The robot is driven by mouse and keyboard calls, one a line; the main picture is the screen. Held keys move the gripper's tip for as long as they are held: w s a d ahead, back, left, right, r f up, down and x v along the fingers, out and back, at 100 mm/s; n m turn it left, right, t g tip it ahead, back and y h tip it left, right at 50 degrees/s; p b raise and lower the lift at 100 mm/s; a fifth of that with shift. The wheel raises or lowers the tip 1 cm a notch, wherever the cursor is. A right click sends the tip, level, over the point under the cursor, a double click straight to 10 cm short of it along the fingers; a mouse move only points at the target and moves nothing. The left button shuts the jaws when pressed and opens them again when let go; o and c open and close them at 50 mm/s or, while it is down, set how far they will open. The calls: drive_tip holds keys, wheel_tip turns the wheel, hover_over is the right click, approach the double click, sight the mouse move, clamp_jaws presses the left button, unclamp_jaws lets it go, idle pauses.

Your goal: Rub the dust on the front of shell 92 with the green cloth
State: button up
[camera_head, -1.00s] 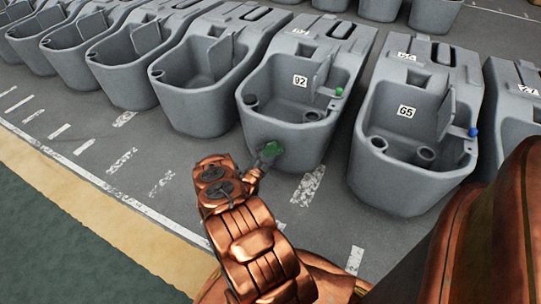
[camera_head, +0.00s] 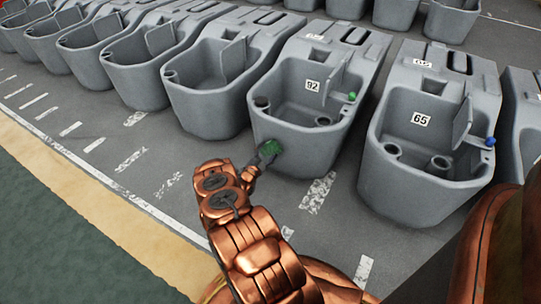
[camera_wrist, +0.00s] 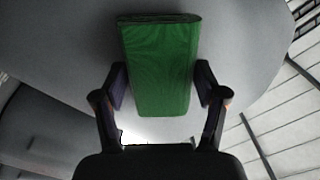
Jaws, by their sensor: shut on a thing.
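Shell 92 (camera_head: 292,138) is a grey open tank with a white 92 label inside, near the middle of the head view. My gripper (camera_head: 262,158) is at its rounded front, toward the left side. The green cloth (camera_head: 271,147) is a folded pad held between the fingers; it also shows in the wrist view (camera_wrist: 158,65). In the wrist view my gripper (camera_wrist: 160,88) is shut on the cloth, with the grey shell wall (camera_wrist: 235,45) close behind it. The cloth appears at or against the wall; exact contact is hard to tell. No dust is clearly visible on the front.
Shell 65 (camera_head: 385,180) stands to the right with a blue knob (camera_head: 490,141). A green knob (camera_head: 351,96) is on shell 92. Another grey shell (camera_head: 207,115) stands to the left, with more beyond. The marked floor in front (camera_head: 150,175) is clear.

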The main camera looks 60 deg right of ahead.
drive_tip(key=a+p, duration=0.1)
drive_tip(key=a, duration=0.5)
drive_tip(key=shift+s+f, duration=0.15)
drive_tip(key=shift+f, duration=0.15)
idle(0.3)
drive_tip(key=shift+a, duration=0.1)
drive_tip(key=shift+s+a+f+p, duration=0.15)
drive_tip(key=shift+a+p, duration=0.35)
drive_tip(key=shift+a, duration=0.9)
